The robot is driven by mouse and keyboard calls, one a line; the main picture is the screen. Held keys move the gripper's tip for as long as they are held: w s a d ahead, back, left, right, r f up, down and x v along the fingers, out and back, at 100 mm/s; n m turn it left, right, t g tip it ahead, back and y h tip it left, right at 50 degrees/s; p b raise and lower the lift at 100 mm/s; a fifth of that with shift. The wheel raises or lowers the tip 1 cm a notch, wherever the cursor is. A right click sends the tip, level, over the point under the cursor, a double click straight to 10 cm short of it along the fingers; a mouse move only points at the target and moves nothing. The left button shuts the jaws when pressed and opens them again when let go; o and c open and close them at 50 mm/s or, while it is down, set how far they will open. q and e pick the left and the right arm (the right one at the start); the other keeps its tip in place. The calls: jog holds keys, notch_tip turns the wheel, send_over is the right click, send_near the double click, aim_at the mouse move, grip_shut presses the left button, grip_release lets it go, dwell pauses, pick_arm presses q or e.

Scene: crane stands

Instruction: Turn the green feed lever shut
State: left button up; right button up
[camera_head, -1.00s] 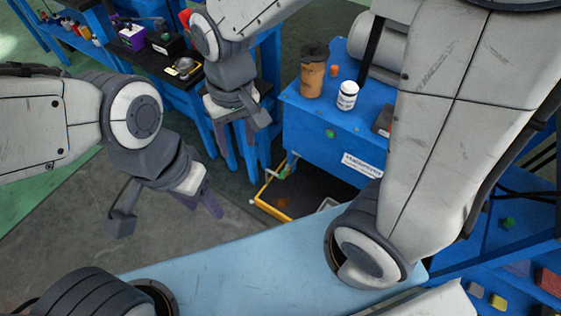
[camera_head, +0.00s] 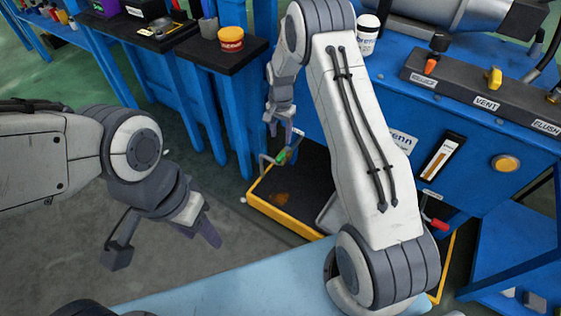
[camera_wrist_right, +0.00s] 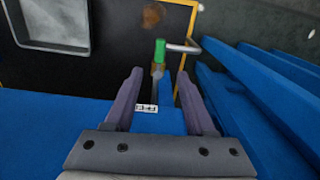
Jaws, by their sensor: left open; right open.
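The green feed lever (camera_head: 283,157) sticks out low from the front of the blue bench, above the yellow-edged dark tray. In the right wrist view, its green grip (camera_wrist_right: 160,50) sits on a brass-coloured fitting with a bent metal pipe beside it. My right gripper (camera_head: 282,128) points down just above the lever and is open. In the wrist view, its two fingers (camera_wrist_right: 159,76) stand either side of the lever's line, with the green grip slightly beyond the tips; no contact is visible. My left gripper (camera_head: 205,228) is open and empty over the floor at left.
The yellow-edged tray (camera_head: 265,205) lies below the lever. A red-handled lever (camera_head: 436,223) is further right on the bench front. A black panel (camera_head: 480,97) carries labelled valves. A dark-topped blue stand (camera_head: 222,55) is close left of my right gripper. Grey floor is free at left.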

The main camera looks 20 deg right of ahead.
aim_at(281, 156)
notch_tip(281, 156, down, 10)
jog(key=b, duration=0.4)
jog(key=shift+f, duration=0.15)
grip_shut()
dwell(1.3)
